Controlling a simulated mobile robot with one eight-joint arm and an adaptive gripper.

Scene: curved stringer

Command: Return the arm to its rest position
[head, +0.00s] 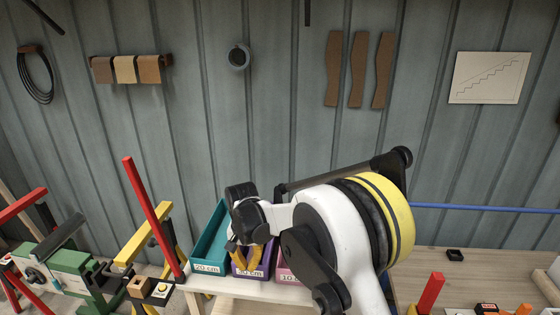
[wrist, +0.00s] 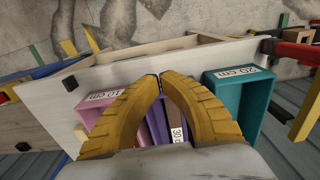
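My gripper (head: 245,262) is at the end of my white arm, in front of the purple bin in the head view. In the wrist view its two yellow fingers (wrist: 160,77) meet at the tips, with nothing seen between them. Behind them are the teal bin (wrist: 236,104), labelled 20 cm, the purple bin (wrist: 155,125), and the pink bin (wrist: 92,111), labelled 10 cm. The fingers hide part of the pink and purple bins. My arm covers much of the pink bin (head: 284,262) in the head view.
The bins stand on a pale wooden bench (head: 225,287). Left are a red upright bar (head: 148,205), a yellow stand (head: 142,238) and a green machine (head: 65,268). Right is a wooden table (head: 445,262) with a red block (head: 431,292). A blue bar (head: 480,208) runs along the wall.

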